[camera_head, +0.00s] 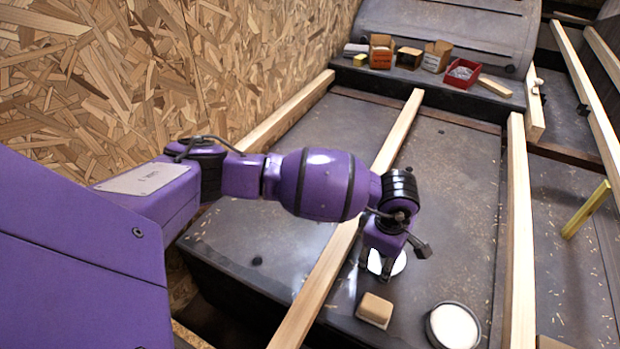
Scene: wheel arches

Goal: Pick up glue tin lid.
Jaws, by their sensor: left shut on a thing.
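The glue tin lid (399,264) is a round white disc on or just above the dark panel, right of the pale wooden batten. My left gripper (377,268) points down over it and is shut on it. The fingers and wrist hide part of the lid, and I cannot tell whether it still touches the panel. The glue tin (436,341) is a round dark-rimmed tin with a white top surface, at the lower right of the gripper. My right gripper is not in view.
Wooden battens (519,235) run along the dark panel. A red box (462,74) and several open cartons (436,56) stand on the far ledge. A chipboard wall (240,60) rises at left.

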